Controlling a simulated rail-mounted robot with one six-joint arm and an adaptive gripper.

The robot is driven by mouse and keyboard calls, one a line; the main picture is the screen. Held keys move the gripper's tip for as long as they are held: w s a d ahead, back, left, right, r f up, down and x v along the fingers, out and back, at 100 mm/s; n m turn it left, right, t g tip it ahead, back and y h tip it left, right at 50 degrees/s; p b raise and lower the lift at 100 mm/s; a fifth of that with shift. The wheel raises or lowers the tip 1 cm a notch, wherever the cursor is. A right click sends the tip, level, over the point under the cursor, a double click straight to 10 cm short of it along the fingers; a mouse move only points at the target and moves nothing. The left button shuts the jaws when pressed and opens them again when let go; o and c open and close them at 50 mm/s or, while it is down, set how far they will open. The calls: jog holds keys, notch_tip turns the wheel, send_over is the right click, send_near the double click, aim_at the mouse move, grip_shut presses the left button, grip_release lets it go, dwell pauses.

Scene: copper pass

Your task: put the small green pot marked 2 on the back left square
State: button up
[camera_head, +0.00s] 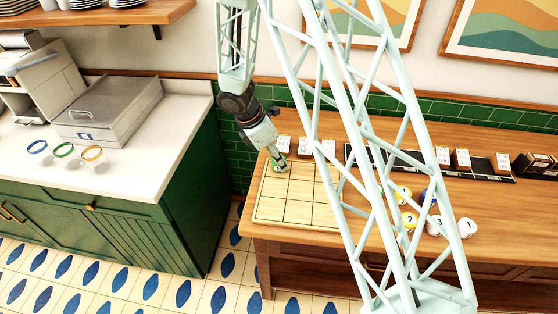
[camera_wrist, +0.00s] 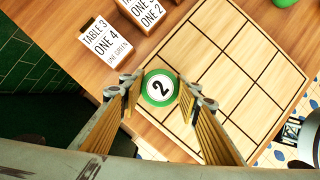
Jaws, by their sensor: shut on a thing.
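The small green pot marked 2 (camera_wrist: 160,88) sits between my fingers in the wrist view, its white numbered top facing the camera. My gripper (camera_wrist: 157,90) is shut on it. In the head view my gripper (camera_head: 279,165) is at the back left corner of the square grid board (camera_head: 298,212), with a bit of green pot showing beneath it. The pot is over the back left square; I cannot tell whether it rests on the board (camera_wrist: 240,65) or hangs just above it. The other squares I can see are empty.
Order cards (camera_wrist: 105,43) stand along the board's back edge, close to my gripper.

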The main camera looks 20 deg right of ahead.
jog(key=shift+f, duration=0.2)
jog(key=o, duration=0.9)
jog(key=shift+r, duration=0.2)
jog(key=p+v, duration=0.1)
jog(key=v, duration=1.1)
jog(key=shift+d+r, duration=0.1)
jog(key=shift+r, duration=0.1)
dwell(0.5)
